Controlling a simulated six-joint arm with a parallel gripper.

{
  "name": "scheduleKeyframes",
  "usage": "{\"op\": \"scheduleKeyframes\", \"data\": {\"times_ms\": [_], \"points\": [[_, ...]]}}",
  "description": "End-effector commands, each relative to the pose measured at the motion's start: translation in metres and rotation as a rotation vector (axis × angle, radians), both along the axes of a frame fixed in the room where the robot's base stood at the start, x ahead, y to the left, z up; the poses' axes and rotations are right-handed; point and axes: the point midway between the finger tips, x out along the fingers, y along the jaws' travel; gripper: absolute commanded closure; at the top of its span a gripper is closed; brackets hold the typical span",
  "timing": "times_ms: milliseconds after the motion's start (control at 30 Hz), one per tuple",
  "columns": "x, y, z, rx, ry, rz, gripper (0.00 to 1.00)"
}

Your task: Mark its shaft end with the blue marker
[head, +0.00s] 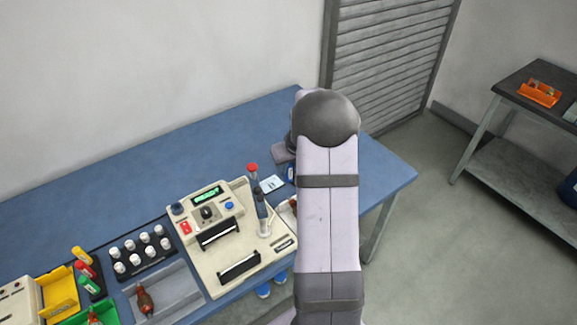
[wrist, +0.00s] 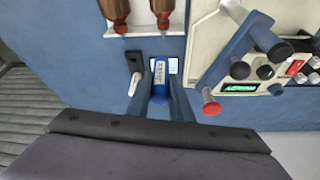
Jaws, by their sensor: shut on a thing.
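The blue marker (wrist: 160,76) stands between the two fingers of my gripper (wrist: 160,94) in the wrist view, and the gripper is shut on it. White lettering shows on its side. In the head view my arm covers most of the gripper, and a small blue piece (head: 290,172) shows at the arm's left edge. Two brown-red armatures (wrist: 115,14) (wrist: 163,12) lie at the top of the wrist view, apart from the marker. Which one the task means cannot be told. Part of a brown-red piece (head: 293,205) shows beside my arm in the head view.
A cream winding machine (head: 203,250) with a red-topped post (head: 252,170) stands left of my arm. A white card (head: 272,184) lies behind it. Another brown-red piece (head: 145,300) sits in a grey tray (head: 185,298). The blue bench (head: 200,145) is clear at the back.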

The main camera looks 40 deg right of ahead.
Motion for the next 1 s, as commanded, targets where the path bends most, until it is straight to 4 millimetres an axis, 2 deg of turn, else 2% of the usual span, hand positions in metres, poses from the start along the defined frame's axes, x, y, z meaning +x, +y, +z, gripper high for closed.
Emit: {"op": "scheduleKeyframes", "data": {"times_ms": [600,1000], "points": [[0.000,0.000,-0.062,0.000,-0.001,-0.001,1.00],[0.000,0.000,-0.072,0.000,-0.001,-0.001,1.00]]}}
